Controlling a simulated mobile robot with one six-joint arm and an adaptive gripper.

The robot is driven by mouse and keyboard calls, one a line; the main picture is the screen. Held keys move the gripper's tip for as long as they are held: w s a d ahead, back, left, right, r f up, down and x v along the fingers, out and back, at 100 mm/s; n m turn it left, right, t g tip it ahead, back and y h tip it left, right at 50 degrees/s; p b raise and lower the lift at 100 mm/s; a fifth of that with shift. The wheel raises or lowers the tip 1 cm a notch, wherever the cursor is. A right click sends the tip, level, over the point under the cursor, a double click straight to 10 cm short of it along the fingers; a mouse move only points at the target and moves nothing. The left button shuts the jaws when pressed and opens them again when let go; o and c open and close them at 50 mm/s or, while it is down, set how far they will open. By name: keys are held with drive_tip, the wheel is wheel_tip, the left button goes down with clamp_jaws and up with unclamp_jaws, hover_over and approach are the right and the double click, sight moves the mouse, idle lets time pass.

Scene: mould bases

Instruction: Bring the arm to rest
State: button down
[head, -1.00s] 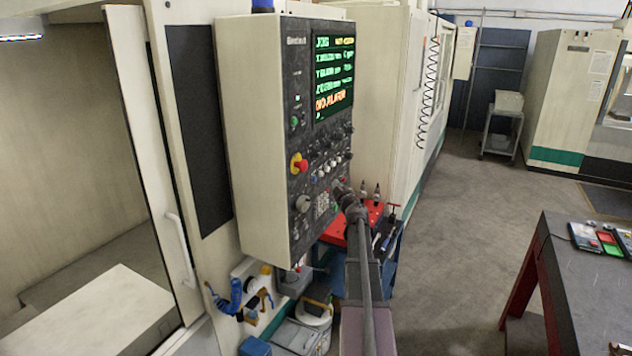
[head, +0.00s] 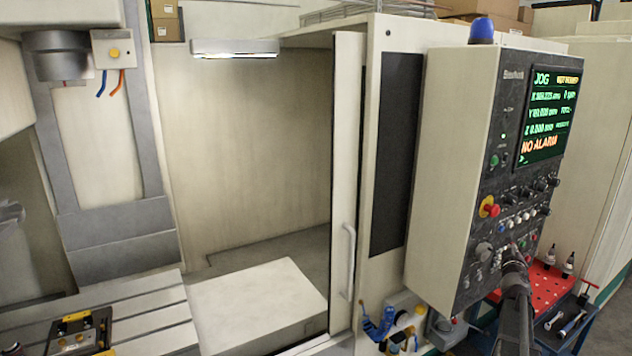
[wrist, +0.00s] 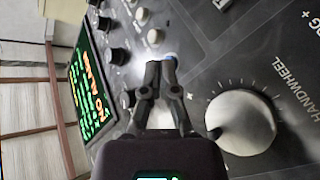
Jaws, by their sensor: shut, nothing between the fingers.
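My gripper (wrist: 161,72) is shut and empty in the wrist view, its fingertips close over the machine's control panel. I cannot tell whether they touch it. A large handwheel knob (wrist: 240,122) is to the right of the fingers, and a row of small knobs is above and to the left. In the head view my arm rises from the lower right to the lower part of the control panel (head: 482,165). The fingertips are too small to make out there.
The panel's screen (head: 543,115) reads "NO ALARM". The machine door (head: 346,190) stands open beside a bright interior. A mould base (head: 80,330) lies on the machine table at lower left.

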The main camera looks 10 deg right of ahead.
drive_tip(key=s+a+f+m+g+y+b, duration=0.25)
drive_tip(key=a+f+g, duration=0.25)
drive_tip(key=a+f, duration=0.7)
drive_tip(key=s+a+f+m+g+y+b, duration=0.3)
drive_tip(key=a+f, duration=0.5)
drive_tip(key=a, duration=0.9)
drive_tip(key=s+a+f+n+g+y+b, duration=0.2)
drive_tip(key=s+a, duration=0.5)
drive_tip(key=a, duration=0.5)
drive_tip(key=s+a+f+n+g+y+b, duration=0.2)
drive_tip(key=s+a+f+g, duration=0.3)
drive_tip(key=a, duration=0.7)
drive_tip(key=s+f+y, duration=0.1)
drive_tip(key=s+f, duration=0.1)
drive_tip(key=s, duration=0.1)
drive_tip(key=shift+s, duration=0.2)
drive_tip(key=shift+n, duration=0.25)
